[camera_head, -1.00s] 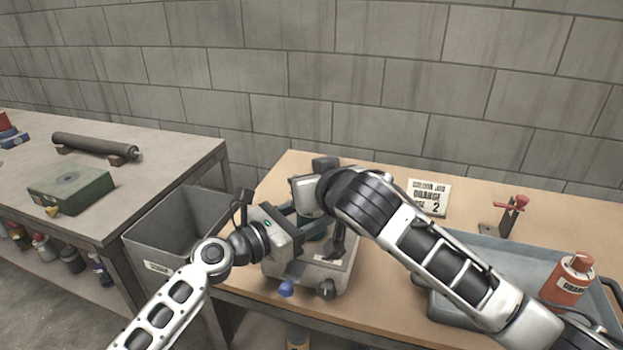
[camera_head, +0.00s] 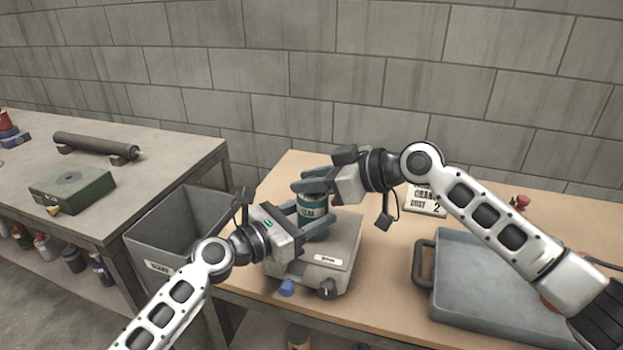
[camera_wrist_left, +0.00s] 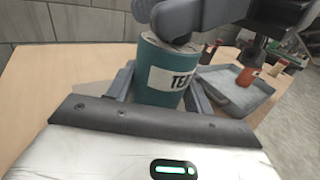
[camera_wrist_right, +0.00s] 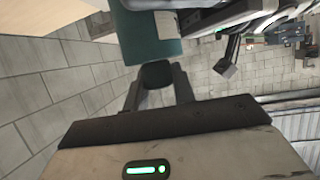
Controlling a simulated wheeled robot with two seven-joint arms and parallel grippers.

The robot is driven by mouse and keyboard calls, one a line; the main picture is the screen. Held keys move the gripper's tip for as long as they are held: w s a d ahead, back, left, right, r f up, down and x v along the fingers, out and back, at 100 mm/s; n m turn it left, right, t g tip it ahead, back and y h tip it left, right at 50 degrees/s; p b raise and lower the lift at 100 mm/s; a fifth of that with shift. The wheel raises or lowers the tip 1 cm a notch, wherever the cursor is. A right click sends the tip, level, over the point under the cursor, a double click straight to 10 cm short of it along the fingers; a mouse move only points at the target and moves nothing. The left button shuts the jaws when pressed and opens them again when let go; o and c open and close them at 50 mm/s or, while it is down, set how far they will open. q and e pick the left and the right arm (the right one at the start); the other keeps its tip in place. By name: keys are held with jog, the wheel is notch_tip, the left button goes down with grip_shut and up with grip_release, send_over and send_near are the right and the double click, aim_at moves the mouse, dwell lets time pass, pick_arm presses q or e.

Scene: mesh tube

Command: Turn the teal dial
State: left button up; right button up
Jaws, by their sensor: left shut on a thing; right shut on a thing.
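A teal container (camera_head: 315,218) with a white label stands upright over the grey box-like device (camera_head: 340,262). The label also shows in the left wrist view, on the container (camera_wrist_left: 160,78). My left gripper (camera_head: 308,228) is shut around the container's side. My right gripper (camera_head: 312,184) is above it, shut on the dark cap (camera_wrist_right: 156,74) at its top. In the right wrist view the teal body (camera_wrist_right: 148,40) lies just beyond this cap. The device's front has a blue knob (camera_head: 286,288) and a black knob (camera_head: 326,289). I cannot make out a separate teal dial.
A grey tray (camera_head: 490,275) lies to the right, partly under my right arm. A grey bin (camera_head: 180,225) stands left of the wooden table. A green box (camera_head: 72,188) is on the left table.

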jog(key=shift+d+f+n+g+y, duration=0.15)
jog(key=shift+n+g+y, duration=0.35)
jog(key=shift+n+g, duration=0.75)
jog(key=shift+g, duration=0.25)
jog(key=o, duration=0.9)
jog(key=shift+o, duration=0.5)
jog(key=v, duration=1.2)
